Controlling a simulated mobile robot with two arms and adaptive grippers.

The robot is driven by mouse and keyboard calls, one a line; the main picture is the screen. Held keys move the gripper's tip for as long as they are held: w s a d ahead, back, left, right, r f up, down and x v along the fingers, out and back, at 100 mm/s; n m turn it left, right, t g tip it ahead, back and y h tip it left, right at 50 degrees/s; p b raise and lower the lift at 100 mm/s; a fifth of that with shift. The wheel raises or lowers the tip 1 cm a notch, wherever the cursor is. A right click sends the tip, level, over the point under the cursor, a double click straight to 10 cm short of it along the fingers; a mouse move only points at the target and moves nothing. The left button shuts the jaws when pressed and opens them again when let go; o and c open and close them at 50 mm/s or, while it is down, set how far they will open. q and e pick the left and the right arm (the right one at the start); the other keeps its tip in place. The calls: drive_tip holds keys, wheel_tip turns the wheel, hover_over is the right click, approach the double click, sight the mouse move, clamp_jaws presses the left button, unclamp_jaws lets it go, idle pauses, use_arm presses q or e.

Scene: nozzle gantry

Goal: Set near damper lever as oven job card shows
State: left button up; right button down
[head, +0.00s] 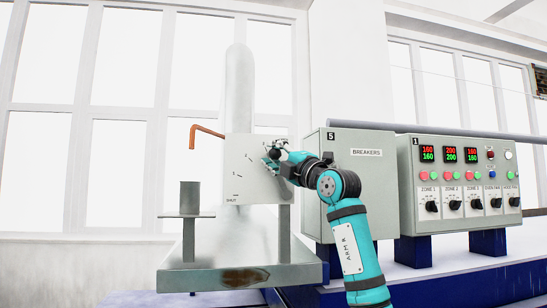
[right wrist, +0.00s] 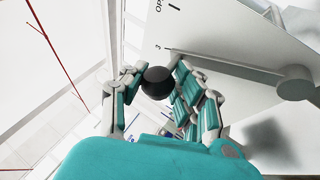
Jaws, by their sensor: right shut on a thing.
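The damper's pale plate (head: 245,175) stands upright below a grey duct, with tick marks and SHUT at its lower left. My right gripper (head: 274,154) is at the plate's upper right. In the right wrist view its fingers (right wrist: 158,90) are closed around the lever's black ball knob (right wrist: 158,82). The grey lever (right wrist: 235,65) runs from a round hub (right wrist: 295,83) toward the mark 3, close to it; the exact setting is hard to tell. A part-cut OPEN label lies beyond the 3. My left gripper is not in view. I cannot make out the job card.
A grey breaker box (head: 357,185) stands right of the plate, close behind my right arm. The zone control panel (head: 462,183) is further right. An orange-brown bent rod (head: 205,131) sticks out left of the duct. A metal stand (head: 190,205) is at left.

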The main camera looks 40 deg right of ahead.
drive_tip(key=shift+s+r, duration=0.15)
drive_tip(key=shift+r, duration=0.1)
drive_tip(key=c, duration=1.4)
unclamp_jaws()
drive_tip(key=o, duration=0.4)
drive_tip(key=shift+f, duration=0.1)
drive_tip(key=shift+f, duration=0.2)
drive_tip(key=v, duration=1.1)
drive_tip(key=shift+s, duration=0.35)
